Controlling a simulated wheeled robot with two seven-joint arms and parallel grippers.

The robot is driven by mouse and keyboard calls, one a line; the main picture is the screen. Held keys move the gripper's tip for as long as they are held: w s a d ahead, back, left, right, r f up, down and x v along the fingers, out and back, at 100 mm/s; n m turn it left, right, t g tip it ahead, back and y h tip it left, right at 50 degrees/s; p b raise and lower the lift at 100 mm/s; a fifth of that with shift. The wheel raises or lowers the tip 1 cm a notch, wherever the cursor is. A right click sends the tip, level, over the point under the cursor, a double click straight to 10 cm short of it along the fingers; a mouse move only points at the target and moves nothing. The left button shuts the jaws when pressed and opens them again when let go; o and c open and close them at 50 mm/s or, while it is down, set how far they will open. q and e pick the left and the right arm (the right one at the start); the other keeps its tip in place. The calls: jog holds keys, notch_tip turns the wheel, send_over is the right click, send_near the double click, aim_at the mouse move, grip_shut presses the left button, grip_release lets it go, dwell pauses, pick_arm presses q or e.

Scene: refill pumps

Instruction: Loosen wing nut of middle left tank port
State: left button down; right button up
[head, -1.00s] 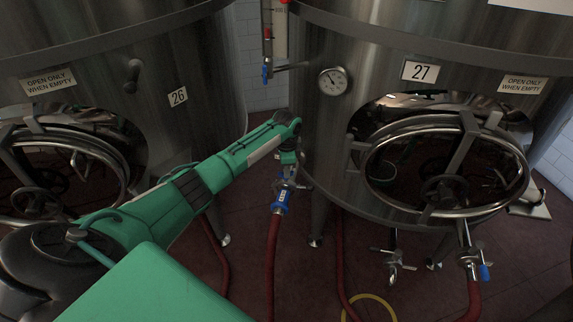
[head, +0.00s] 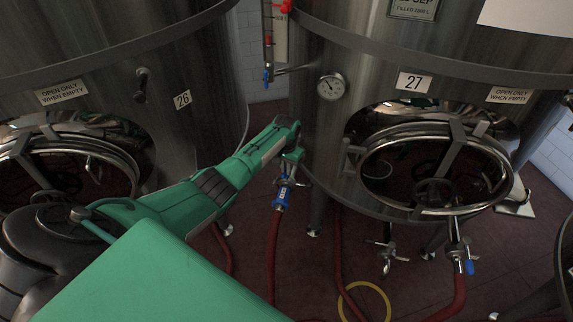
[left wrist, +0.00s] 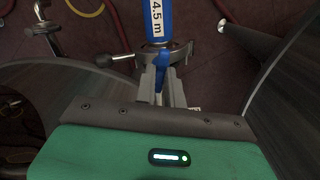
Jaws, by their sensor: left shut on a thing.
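The middle left port (head: 287,180) sits low on the left side of tank 27, with a blue hose coupling (head: 281,199) hanging below it. My left gripper (left wrist: 163,88) is at this port, its fingers closed around a blue valve handle (left wrist: 162,74). In the left wrist view, a metal clamp (left wrist: 152,57) rings the joint between the valve and the blue coupling (left wrist: 157,22). A wing nut (left wrist: 93,62) sticks out to the clamp's left, apart from the fingers. In the head view my green arm partly hides the port. My right gripper is not in view.
Tank 27 (head: 318,140) stands close right of the arm, tank 26 (head: 180,130) to its left. A red hose (head: 273,255) runs down from the coupling. Another port with a blue handle (head: 470,267) is at the right. A yellow hose (head: 366,285) lies on the floor.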

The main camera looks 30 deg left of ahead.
pick_arm(q)
jog(key=n+p, duration=0.1)
jog(key=n, duration=0.1)
jog(key=n+p, duration=0.1)
jog(key=n, duration=0.2)
jog(key=shift+r+n, duration=0.2)
jog(key=shift+n, duration=0.1)
jog(key=n+p, duration=0.2)
jog(key=n, duration=0.3)
jog(key=shift+a, duration=0.1)
jog(key=n+p, duration=0.1)
jog(key=n, duration=0.4)
jog(key=shift+n, duration=0.4)
jog(key=shift+a+f+n+p, duration=0.1)
jog(key=shift+n+p, duration=0.25)
jog(key=shift+n, duration=1.85)
jog(key=c, duration=1.5)
grip_release()
jog(key=shift+s, duration=0.15)
